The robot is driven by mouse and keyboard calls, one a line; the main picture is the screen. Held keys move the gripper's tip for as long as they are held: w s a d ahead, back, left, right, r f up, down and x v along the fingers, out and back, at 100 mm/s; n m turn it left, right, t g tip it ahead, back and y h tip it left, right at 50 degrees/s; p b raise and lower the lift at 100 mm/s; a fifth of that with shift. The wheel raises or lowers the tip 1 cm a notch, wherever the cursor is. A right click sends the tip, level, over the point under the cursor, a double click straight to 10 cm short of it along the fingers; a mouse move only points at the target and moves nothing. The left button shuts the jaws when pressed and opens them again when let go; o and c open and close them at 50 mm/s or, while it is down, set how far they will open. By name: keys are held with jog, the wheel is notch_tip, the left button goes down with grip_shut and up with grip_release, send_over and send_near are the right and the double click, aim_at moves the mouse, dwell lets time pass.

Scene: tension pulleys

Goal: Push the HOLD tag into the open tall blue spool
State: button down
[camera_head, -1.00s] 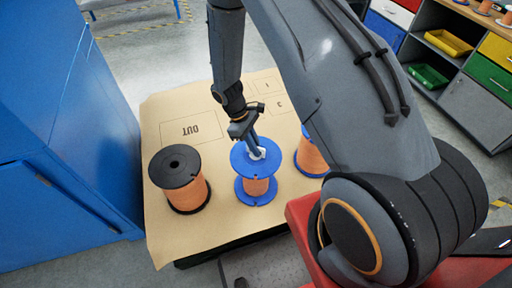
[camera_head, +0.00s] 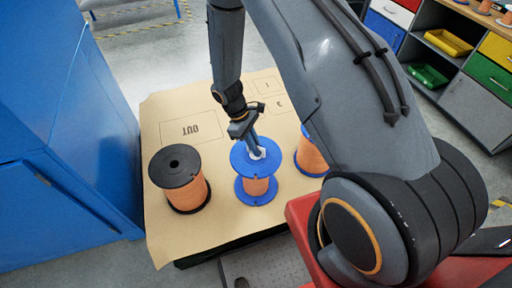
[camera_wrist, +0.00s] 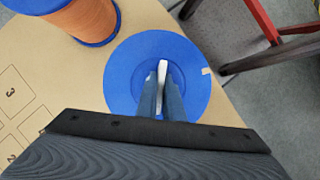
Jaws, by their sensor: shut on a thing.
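A tall blue spool wound with orange (camera_head: 257,186) stands upright on the table; its blue top flange also shows in the wrist view (camera_wrist: 124,62). My gripper (camera_head: 255,152) points down at the middle of this flange. In the wrist view its fingers (camera_wrist: 162,88) are shut on a thin white tag (camera_wrist: 163,70), held edge-on over the spool's centre. No lettering on the tag can be read. The fingers and tag hide the spool's hole, so I cannot tell how deep the tag sits.
A black-flanged orange spool (camera_head: 177,172) stands to the left. Another blue-flanged spool (camera_head: 309,156) stands close on the right, partly behind my arm. The brown table sheet (camera_head: 222,220) has marked boxes, one reading OUT. A blue cabinet (camera_head: 60,150) is at the left.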

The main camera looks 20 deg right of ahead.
jog(key=c, duration=1.8)
grip_release()
jog(key=shift+b+v, duration=0.9)
jog(key=shift+v, duration=2.95)
jog(key=shift+r, duration=0.1)
jog(key=s+r+m+t+y, duration=0.1)
jog(key=s+r+m, duration=0.2)
jog(key=r, duration=0.3)
jog(key=s+d+r+m+t+y, duration=0.1)
jog(key=s+r+m, duration=0.2)
jog(key=s+r, duration=0.2)
jog(key=s+d+r+m+t+y, duration=0.1)
jog(key=s+r+m+t, duration=0.1)
jog(key=s+r, duration=0.3)
notch_tip(320, 180, up, 3)
jog(key=shift+r+m, duration=0.1)
jog(key=shift+m, duration=0.4)
